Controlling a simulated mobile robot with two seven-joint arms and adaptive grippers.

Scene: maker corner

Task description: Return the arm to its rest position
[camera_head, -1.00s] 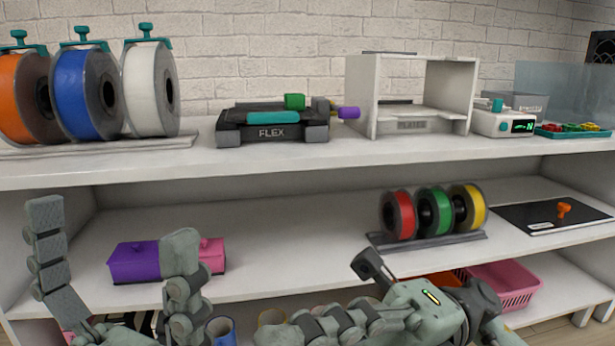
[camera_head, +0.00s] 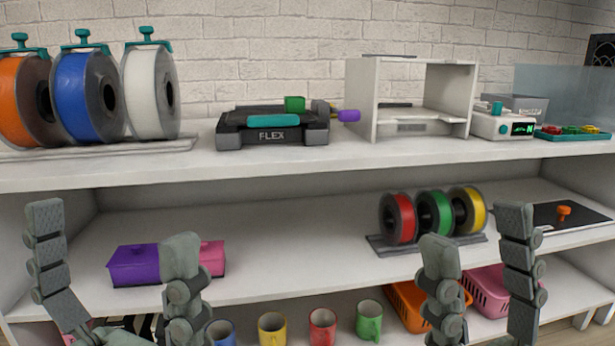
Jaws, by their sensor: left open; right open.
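My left gripper (camera_head: 113,252) stands upright at the lower left, its two fingers spread wide and empty. Its fingers show in front of the shelf, near the purple box (camera_head: 134,266). My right gripper (camera_head: 478,256) stands upright at the lower right, also open with nothing between its fingers. The two grippers look alike in pose, and neither is seen holding anything. The rest of both arms is below the picture.
Large filament spools (camera_head: 88,95), a black FLEX device (camera_head: 271,127) and a white open cabinet (camera_head: 367,105) stand on the top shelf. Several mugs (camera_head: 322,327) stand below, beside orange (camera_head: 408,306) and pink (camera_head: 487,290) baskets. A black plate (camera_head: 577,219) lies at right.

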